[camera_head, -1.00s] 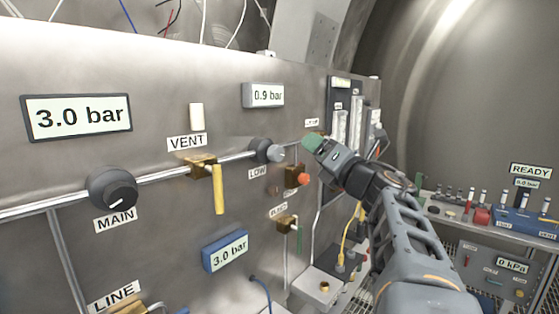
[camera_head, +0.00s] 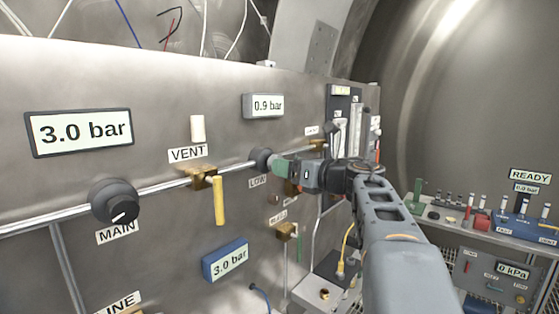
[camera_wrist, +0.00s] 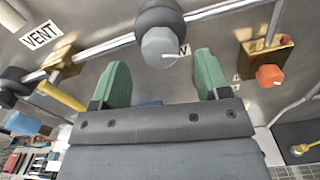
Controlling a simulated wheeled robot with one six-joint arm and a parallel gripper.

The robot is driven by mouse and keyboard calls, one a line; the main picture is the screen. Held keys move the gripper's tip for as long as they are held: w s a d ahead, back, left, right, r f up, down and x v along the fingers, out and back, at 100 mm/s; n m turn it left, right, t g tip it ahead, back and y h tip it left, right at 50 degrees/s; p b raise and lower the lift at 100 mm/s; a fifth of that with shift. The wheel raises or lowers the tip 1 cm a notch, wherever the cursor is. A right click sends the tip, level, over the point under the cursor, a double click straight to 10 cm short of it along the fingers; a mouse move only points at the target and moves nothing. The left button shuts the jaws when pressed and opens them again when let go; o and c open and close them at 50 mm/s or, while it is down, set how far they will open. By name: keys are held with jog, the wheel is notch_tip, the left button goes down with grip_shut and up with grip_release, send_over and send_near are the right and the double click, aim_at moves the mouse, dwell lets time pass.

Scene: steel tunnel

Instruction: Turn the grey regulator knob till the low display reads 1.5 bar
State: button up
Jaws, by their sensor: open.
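The grey regulator knob (camera_wrist: 162,46) has a dark round collar behind it and a white pointer line. In the head view its dark collar (camera_head: 261,157) shows above the LOW label, and my gripper hides most of the grey part. The low display (camera_head: 268,105) above it reads 0.9 bar. My gripper (camera_head: 281,168) is open, with green fingers, right in front of the knob. In the wrist view the two fingertips (camera_wrist: 162,60) stand left and right of the knob's near end, with a gap on each side.
A yellow lever (camera_head: 218,200) under VENT stands left of the knob. An orange knob (camera_wrist: 270,75) on a brass valve is close to the right finger. The black MAIN knob (camera_head: 114,202) and 3.0 bar display (camera_head: 79,131) are farther left. A bench (camera_head: 480,230) stands at right.

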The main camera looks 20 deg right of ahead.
jog(key=shift+p+x, duration=0.3)
jog(key=shift+x, duration=1.55)
jog(key=shift+c, duration=0.4)
jog(key=c, duration=0.8)
jog(key=shift+c, duration=0.2)
jog(key=shift+m, duration=0.3)
jog(key=m+p, duration=0.2)
jog(key=m, duration=0.3)
jog(key=shift+r+m+p, duration=0.1)
jog(key=shift+m+p, duration=0.2)
jog(key=m+p, duration=0.3)
jog(key=m, duration=0.2)
jog(key=shift+m, duration=0.5)
